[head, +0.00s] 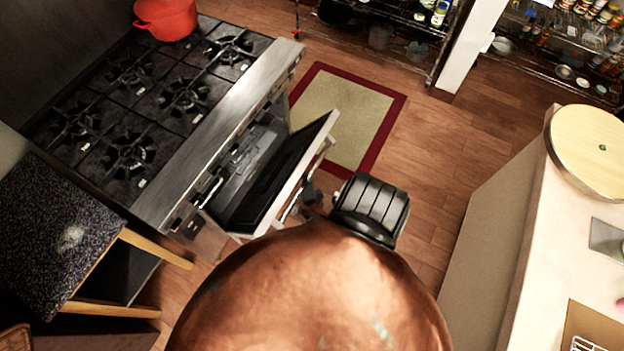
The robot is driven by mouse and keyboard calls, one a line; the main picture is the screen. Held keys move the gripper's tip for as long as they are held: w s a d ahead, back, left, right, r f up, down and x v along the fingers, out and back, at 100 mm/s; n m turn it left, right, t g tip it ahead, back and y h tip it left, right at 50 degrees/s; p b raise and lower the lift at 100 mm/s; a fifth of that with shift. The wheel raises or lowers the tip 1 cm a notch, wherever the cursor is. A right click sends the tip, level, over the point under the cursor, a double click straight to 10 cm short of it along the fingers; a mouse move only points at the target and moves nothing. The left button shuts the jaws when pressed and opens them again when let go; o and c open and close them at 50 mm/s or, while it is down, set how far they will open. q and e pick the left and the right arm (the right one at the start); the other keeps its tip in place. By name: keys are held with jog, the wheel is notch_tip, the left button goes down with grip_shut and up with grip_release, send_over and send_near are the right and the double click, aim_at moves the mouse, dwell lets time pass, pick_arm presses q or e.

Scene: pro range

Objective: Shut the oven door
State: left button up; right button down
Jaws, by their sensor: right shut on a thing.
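The oven (215,125) is a steel range with black burners at the upper left. Its oven door (275,180) is part open, hinged low and tilted out from the front, with its dark inner side and the oven's opening showing. The door's bar handle (291,208) runs along its outer edge. My right gripper (310,195) is at this handle, shut on it; its fingers are small and partly hidden. The black wrist part of my right arm shows just right of it. My left gripper is not in view.
A large copper-coloured dome (310,300) fills the bottom middle and hides the floor and arm below. A red pot (166,18) stands on the range. A red-edged rug (345,115) lies behind the door.

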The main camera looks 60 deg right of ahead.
jog(key=shift+w+d+r+p, duration=0.1)
jog(key=shift+w+r+p, duration=1)
jog(key=shift+w+r, duration=0.75)
jog(key=shift+w+f, duration=0.1)
jog(key=c, duration=1.7)
grip_release()
jog(key=shift+c, duration=0.2)
jog(key=shift+f, duration=0.1)
